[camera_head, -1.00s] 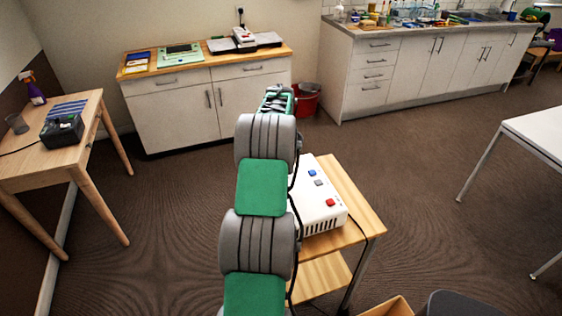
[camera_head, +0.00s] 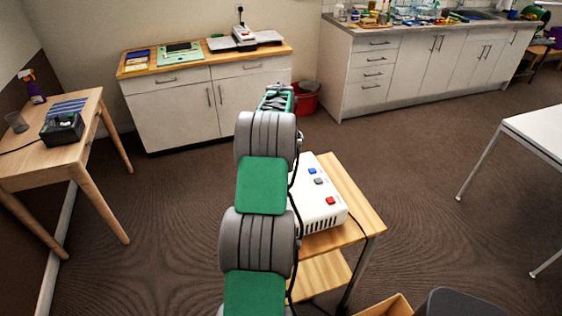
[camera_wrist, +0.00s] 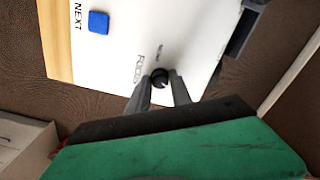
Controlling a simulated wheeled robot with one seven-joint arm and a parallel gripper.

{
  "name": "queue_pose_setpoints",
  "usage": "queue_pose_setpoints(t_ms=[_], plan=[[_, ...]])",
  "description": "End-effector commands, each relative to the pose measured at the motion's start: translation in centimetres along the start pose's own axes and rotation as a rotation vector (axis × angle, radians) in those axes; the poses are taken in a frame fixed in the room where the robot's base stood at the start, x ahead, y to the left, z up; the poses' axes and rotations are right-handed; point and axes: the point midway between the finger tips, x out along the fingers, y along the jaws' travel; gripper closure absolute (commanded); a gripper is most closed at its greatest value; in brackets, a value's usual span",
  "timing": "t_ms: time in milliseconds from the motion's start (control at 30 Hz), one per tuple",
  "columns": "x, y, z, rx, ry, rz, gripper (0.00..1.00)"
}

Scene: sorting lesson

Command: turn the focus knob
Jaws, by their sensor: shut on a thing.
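A white box-shaped device (camera_head: 318,203) with blue, grey and red buttons stands on a small wooden cart in the head view. In the wrist view its white face (camera_wrist: 190,30) carries the blue NEXT button (camera_wrist: 98,22) and a small black focus knob (camera_wrist: 160,76) beside a label that seems to read FOCUS. My gripper (camera_wrist: 161,88) is shut on the knob, with one grey finger on each side of it. In the head view my green and grey arm hides the gripper and the knob.
The wooden cart (camera_head: 357,205) has a lower shelf. A red bin (camera_head: 305,101) stands behind it by the cabinets. A wooden desk (camera_head: 28,165) is at the left and a white table (camera_head: 540,128) at the right.

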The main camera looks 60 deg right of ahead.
Motion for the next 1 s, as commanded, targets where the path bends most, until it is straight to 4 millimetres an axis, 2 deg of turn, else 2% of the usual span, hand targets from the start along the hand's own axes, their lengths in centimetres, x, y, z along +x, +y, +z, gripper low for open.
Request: queue_pose_setpoints(t_ms=[133,333,633,667,900,1000], plan=[[0.05,0.04,-0.05,0.057,0.001,0.001,1.00],[-0.02,0.07,-0.08,0.241,0.002,0.002,1.00],[-0.13,0.07,-0.08,0.262,0.002,0.002,1.00],[-0.13,0.07,-0.09,0.262,0.002,0.002,0.72],[-0.07,0.04,-0.05,0.262,0.001,0.001,0.53],[-0.05,0.03,-0.04,0.262,0.001,0.001,0.53]])
